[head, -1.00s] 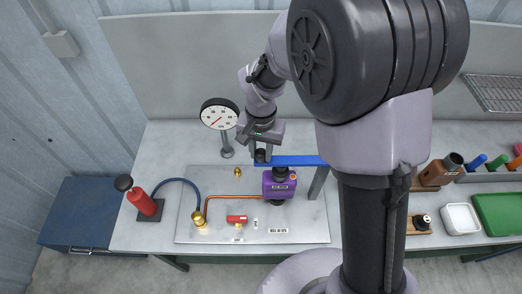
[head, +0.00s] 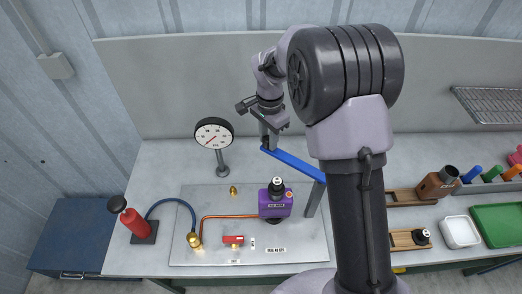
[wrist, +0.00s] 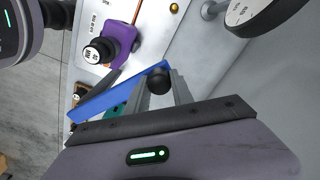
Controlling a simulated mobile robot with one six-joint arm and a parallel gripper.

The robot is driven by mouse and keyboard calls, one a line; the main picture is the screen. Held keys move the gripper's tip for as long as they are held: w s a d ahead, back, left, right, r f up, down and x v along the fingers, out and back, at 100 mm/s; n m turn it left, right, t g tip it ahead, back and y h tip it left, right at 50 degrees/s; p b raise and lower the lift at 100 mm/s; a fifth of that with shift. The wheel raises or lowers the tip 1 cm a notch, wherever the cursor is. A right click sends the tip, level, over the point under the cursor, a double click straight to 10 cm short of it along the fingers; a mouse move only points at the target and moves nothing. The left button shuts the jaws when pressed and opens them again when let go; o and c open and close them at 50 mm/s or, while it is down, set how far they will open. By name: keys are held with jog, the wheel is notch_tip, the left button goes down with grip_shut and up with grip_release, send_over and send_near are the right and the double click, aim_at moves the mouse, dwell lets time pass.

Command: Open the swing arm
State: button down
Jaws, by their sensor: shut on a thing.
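The blue swing arm (head: 292,163) is angled back from its grey post (head: 313,198), its free end toward the rear wall. It also shows in the wrist view (wrist: 110,95). My gripper (head: 268,145) is shut at that free end. In the wrist view its fingers (wrist: 165,88) close on the black knob (wrist: 158,80) at the tip of the swing arm. The purple block (head: 275,205) with a black-and-white cap on top stands in front of the arm, with nothing over it. The arm's pivot is partly hidden by my own arm.
A dial gauge (head: 214,133) on a stand is left of my gripper. A red pump (head: 133,220) with a blue hose is at the left. Wooden holders (head: 410,240), a white tray (head: 461,232) and a green tray (head: 497,227) are at the right. The rear wall is close behind.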

jog(key=w+d+m, duration=0.6)
jog(key=d+m, duration=0.2)
jog(key=d, duration=0.3)
jog(key=shift+w+d+m, duration=0.3)
jog(key=shift+w+d, duration=0.1)
jog(key=c, duration=1.1)
grip_release()
notch_tip(320, 180, up, 18)
jog(key=p, duration=0.3)
jog(key=shift+f, duration=0.25)
